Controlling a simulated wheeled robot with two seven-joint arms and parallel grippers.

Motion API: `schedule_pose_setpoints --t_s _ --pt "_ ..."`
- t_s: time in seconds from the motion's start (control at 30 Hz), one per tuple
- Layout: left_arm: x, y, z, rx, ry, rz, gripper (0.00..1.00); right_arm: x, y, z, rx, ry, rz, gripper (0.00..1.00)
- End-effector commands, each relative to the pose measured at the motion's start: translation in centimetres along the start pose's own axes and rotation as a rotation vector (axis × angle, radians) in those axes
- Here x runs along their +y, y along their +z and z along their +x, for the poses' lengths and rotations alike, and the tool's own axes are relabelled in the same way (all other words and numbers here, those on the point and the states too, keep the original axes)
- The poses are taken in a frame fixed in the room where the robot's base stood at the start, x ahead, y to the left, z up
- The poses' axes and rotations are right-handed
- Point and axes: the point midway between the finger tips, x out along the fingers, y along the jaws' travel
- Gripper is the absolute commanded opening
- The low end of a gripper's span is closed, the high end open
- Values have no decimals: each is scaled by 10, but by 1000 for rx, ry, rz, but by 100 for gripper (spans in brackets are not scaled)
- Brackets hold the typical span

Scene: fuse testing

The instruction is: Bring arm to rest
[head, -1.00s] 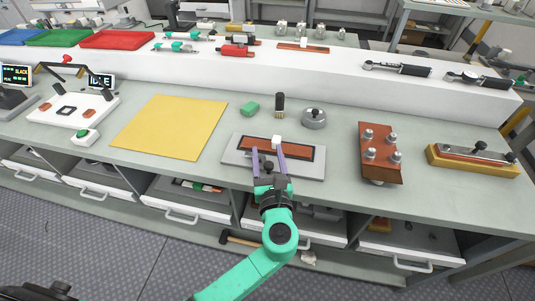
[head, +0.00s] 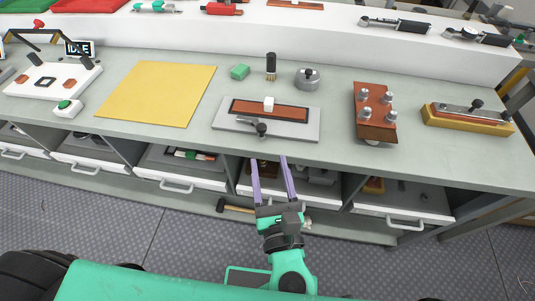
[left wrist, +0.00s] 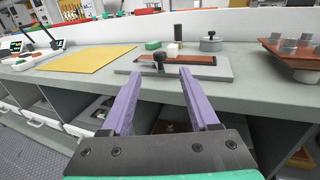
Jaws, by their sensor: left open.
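My left gripper (head: 270,180) is open and empty, with its two purple fingers apart. In the head view it is in front of the bench's front edge, over the open drawers. In the left wrist view the fingers (left wrist: 153,100) point toward the grey fixture plate (left wrist: 222,69). In the head view that plate (head: 308,132) carries a brown strip (head: 290,111), a small white block (head: 268,104) and a dark clamp handle (head: 262,128). The gripper is apart from the plate. My right gripper is not in view.
The bench top holds a yellow mat (head: 158,93), a green block (head: 240,72), a round metal weight (head: 307,77), a brown block with metal posts (head: 375,113) and a yellow-based fixture (head: 466,122). Drawers (head: 180,182) stand open below the front edge. The floor (head: 120,230) in front is clear.

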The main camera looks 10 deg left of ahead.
Motion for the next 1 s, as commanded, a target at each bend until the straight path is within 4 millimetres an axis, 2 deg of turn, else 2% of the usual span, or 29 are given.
schedule_pose_setpoints --t_s 0.43,0.47,0.53,0.57,0.67,0.7,0.77,0.8,0.87,0.9,0.97,1.0 --pt "0 -1 1 3 -1 -1 61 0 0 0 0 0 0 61" --pt "-1 -5 2 10 -4 -3 61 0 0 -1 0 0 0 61" --pt "-4 -24 9 55 -18 -20 61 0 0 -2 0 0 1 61" --pt "-6 -37 13 88 -25 -33 61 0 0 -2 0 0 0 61" --pt "-6 -105 30 255 -37 -117 61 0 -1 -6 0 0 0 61" --pt "-2 -138 36 340 -25 -167 61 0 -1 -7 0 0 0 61" --pt "10 -191 41 473 15 -258 61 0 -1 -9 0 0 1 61" --pt "21 -226 42 564 57 -329 61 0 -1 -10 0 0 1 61" --pt "44 -279 39 696 153 -457 61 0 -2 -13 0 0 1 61" --pt "62 -312 34 778 235 -555 61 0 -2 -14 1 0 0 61" --pt "93 -359 21 884 389 -718 61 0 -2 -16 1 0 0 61" --pt "115 -388 8 940 514 -839 61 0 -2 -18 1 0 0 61"
